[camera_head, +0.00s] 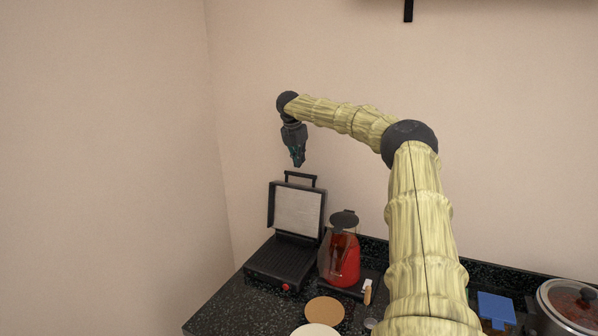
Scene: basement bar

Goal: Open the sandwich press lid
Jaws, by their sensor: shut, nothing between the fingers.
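The sandwich press (278,265) stands at the back left of the dark speckled counter. Its lid (297,209) is raised, standing nearly upright, with the pale inner plate facing forward. The lid's black handle (301,178) is at its top edge. The dark ridged lower plate is in plain view, with a red knob at the front. My gripper (298,164) points down above the handle, apart from it. It is shut and empty.
A glass jug of red liquid (345,262) with a dark lid stands right of the press. A round brown board (325,311) and a pale round plate (315,331) lie in front. A blue item (497,309) and a lidded pot (570,306) are at the right. Walls stand behind and left.

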